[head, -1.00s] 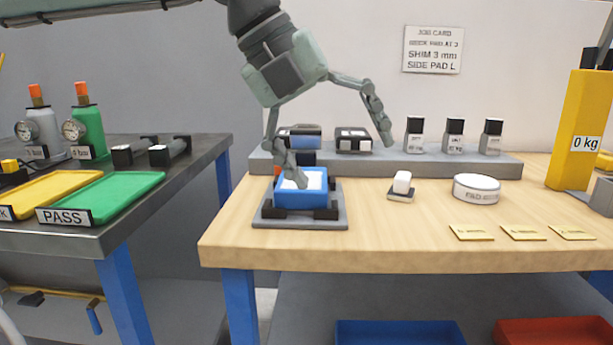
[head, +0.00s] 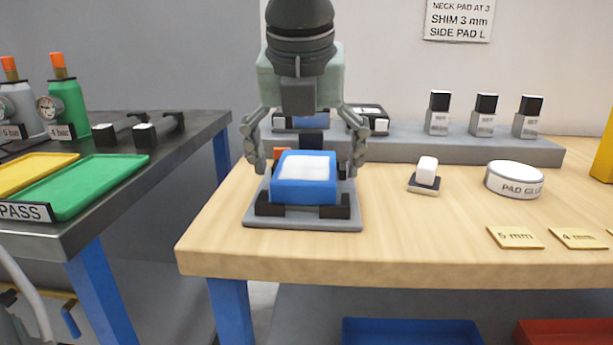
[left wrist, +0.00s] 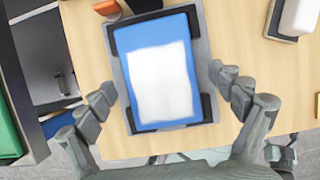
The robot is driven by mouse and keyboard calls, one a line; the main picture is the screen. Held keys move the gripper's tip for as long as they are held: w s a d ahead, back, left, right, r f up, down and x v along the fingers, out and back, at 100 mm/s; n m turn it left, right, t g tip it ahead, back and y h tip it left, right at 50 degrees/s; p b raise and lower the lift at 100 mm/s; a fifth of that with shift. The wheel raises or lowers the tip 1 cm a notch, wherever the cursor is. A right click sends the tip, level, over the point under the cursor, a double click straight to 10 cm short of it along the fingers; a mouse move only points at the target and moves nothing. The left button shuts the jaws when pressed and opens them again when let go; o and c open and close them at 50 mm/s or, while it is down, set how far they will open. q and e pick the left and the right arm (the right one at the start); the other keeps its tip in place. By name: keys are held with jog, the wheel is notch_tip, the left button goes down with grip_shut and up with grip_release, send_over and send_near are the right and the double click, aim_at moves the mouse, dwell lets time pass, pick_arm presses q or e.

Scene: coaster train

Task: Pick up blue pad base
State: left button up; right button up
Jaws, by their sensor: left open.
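The blue pad base (head: 304,191) is a blue block with a white pad on top. It sits on a grey plate (head: 302,223) with black corner blocks, near the left end of the wooden bench. My left gripper (head: 306,168) is open, with one finger on each side of the block and a gap between them. In the left wrist view the blue pad base (left wrist: 157,70) lies between and beyond the spread fingers of the gripper (left wrist: 165,95). Nothing is held. My right gripper is not in view.
A small white block on a dark base (head: 426,174) and a round glue tin (head: 514,179) stand to the right. A grey shelf (head: 400,147) with small bottles runs behind. A dark side table with a green tray (head: 95,185) is at left.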

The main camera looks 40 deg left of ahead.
pick_arm(q)
jog(key=shift+w+a+f, duration=0.1)
jog(key=shift+w+f, duration=0.05)
jog(key=shift+f, duration=0.3)
jog(key=c, duration=1.5)
jog(key=shift+r, duration=0.1)
